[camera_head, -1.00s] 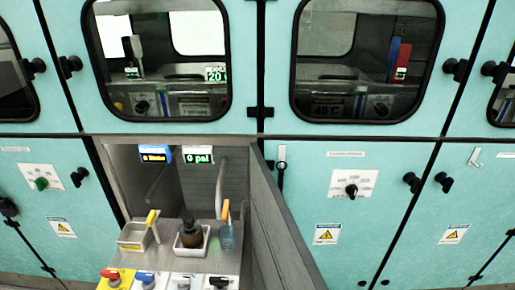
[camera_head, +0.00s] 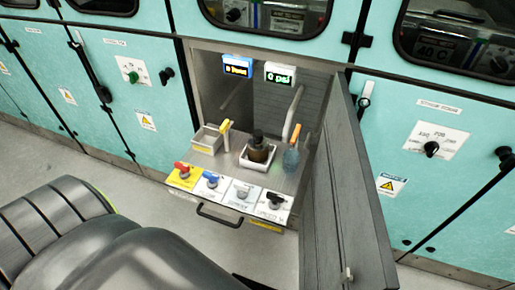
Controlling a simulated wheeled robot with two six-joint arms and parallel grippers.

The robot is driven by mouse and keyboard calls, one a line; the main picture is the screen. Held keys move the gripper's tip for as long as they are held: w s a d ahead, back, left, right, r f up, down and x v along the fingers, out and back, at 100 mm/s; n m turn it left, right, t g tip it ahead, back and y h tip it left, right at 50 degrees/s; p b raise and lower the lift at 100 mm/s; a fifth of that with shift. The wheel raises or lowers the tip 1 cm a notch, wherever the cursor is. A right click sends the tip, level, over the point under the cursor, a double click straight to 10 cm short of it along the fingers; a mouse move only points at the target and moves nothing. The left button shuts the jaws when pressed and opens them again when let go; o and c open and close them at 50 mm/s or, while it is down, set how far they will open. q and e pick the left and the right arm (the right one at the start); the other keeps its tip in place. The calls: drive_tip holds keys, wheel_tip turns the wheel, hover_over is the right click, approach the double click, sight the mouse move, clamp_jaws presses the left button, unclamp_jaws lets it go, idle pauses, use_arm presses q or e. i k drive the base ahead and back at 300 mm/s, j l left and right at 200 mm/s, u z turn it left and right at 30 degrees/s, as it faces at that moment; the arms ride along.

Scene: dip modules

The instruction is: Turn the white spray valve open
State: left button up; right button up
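The white spray valve is a pale knob (camera_head: 242,191) on a white label plate, third from the left in a row at the front of the open station. A red knob (camera_head: 181,170) on a yellow plate and a blue knob (camera_head: 211,180) sit left of it, and a black knob (camera_head: 275,201) sits right of it. Nothing touches the white knob. Neither gripper shows; large dark arm links, mine, fill the lower left, well apart from the valves.
An open grey door (camera_head: 348,200) stands right of the station. Inside are a dark bottle (camera_head: 258,151) in a white tray, an orange-handled tool (camera_head: 291,155), a metal bin (camera_head: 207,139), and displays reading "0 psi" (camera_head: 280,74) and "0" (camera_head: 238,66). A black handle (camera_head: 217,215) hangs below the knobs.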

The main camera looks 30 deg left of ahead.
sight(243, 188)
drive_tip(key=u, duration=1.2)
drive_tip(key=z, duration=0.15)
